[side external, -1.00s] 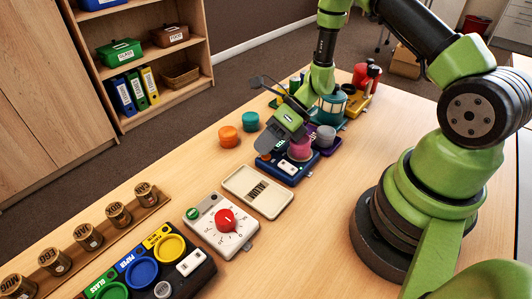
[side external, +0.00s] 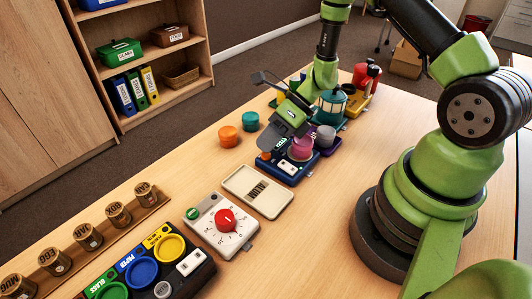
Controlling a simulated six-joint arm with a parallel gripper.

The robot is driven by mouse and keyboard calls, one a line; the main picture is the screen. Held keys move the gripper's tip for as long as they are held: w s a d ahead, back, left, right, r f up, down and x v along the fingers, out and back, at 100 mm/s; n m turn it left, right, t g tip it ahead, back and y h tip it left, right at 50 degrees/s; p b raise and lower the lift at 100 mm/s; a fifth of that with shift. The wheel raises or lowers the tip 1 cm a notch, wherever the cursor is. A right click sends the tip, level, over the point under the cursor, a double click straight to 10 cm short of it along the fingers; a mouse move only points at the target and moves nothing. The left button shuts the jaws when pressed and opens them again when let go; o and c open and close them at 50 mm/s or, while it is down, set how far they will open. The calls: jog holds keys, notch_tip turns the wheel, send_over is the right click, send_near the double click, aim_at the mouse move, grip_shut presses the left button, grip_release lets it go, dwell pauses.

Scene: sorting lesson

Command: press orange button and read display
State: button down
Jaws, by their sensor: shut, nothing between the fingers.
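A blue device (side external: 287,178) stands on the table in the middle of the view. A small orange part (side external: 265,156), which looks like the orange button, is at its left end. A small pale panel with dark marks (side external: 285,166) is on its front; the marks are too small to read, and I cannot tell whether it is the display. My gripper (side external: 277,144) is shut and empty, tilted down just above the device, near the orange part. I cannot tell whether its tips touch anything. The gripper hides part of the device's back.
A pink cylinder (side external: 300,148) is close right of my gripper. A cream tray (side external: 285,206), a red-dial box (side external: 225,220) and a coloured-lid sorter (side external: 208,268) are nearer. Bare table lies right of the dial box.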

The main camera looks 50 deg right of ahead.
jog(key=shift+r, duration=2.6)
jog(key=shift+r, duration=0.25)
jog(key=s+a+r+n+t+h, duration=0.1)
jog(key=s+r+n+h, duration=0.2)
jog(key=s+r+n, duration=0.4)
jog(key=s+a+r+n+t+h, duration=0.1)
jog(key=s+r+n+t+h, duration=0.1)
jog(key=s+r+n, duration=0.6)
notch_tip(320, 180, up, 6)
jog(key=n+h, duration=0.1)
jog(key=n, duration=1.1)
jog(key=shift+s+a+n, duration=0.15)
jog(key=shift+s+n, duration=0.05)
jog(key=shift+n, duration=0.2)
